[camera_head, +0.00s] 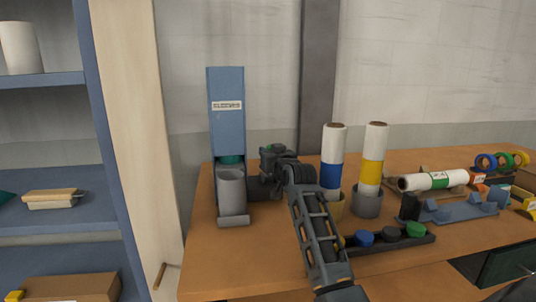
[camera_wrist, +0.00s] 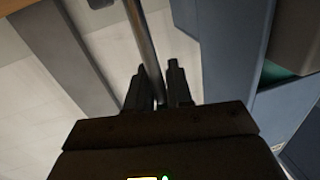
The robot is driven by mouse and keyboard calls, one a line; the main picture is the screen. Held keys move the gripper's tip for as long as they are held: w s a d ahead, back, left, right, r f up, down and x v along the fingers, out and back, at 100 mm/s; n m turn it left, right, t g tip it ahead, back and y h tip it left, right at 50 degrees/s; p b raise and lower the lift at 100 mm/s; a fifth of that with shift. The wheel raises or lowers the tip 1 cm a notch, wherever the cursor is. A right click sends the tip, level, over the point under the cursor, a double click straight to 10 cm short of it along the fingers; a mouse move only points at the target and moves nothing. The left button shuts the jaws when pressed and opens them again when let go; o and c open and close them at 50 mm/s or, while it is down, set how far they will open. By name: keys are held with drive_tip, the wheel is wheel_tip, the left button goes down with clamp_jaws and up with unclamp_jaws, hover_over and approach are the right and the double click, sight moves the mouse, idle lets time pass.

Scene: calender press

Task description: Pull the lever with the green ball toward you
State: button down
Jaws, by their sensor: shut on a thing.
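The lever's grey rod (camera_wrist: 142,35) runs down the wrist view between the two dark fingers. My gripper (camera_wrist: 158,72) is shut on this rod. In the head view my gripper (camera_head: 276,165) is just right of the blue press (camera_head: 227,120), in front of the wall. A small green spot shows at the top of my gripper in the head view; I cannot tell whether it is the green ball. The ball does not show clearly in the wrist view, and the rod is hidden behind my arm in the head view.
A grey cup (camera_head: 232,192) stands at the foot of the press. Rolls with a blue band (camera_head: 331,176) and a yellow band (camera_head: 372,172) stand close to the right of my arm. A strip with coloured knobs (camera_head: 391,240) lies in front. A shelf (camera_head: 50,172) is at the left.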

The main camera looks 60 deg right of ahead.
drive_tip(key=shift+w+a+r+t, duration=0.15)
drive_tip(key=shift+r, duration=0.25)
drive_tip(key=shift+w+a+r+t, duration=0.15)
drive_tip(key=shift+r, duration=0.2)
drive_tip(key=c, duration=1.3)
unclamp_jaws()
drive_tip(key=shift+a, duration=0.1)
drive_tip(key=shift+c, duration=0.2)
drive_tip(key=shift+o, duration=0.8)
drive_tip(key=shift+s, duration=0.1)
drive_tip(key=shift+o, duration=0.2)
drive_tip(key=shift+s+f, duration=0.15)
drive_tip(key=shift+f, duration=0.1)
drive_tip(key=v, duration=0.7)
drive_tip(key=shift+s+a+b, duration=0.15)
drive_tip(key=shift+s+b, duration=0.1)
drive_tip(key=shift+b, duration=0.05)
drive_tip(key=shift+r, duration=0.2)
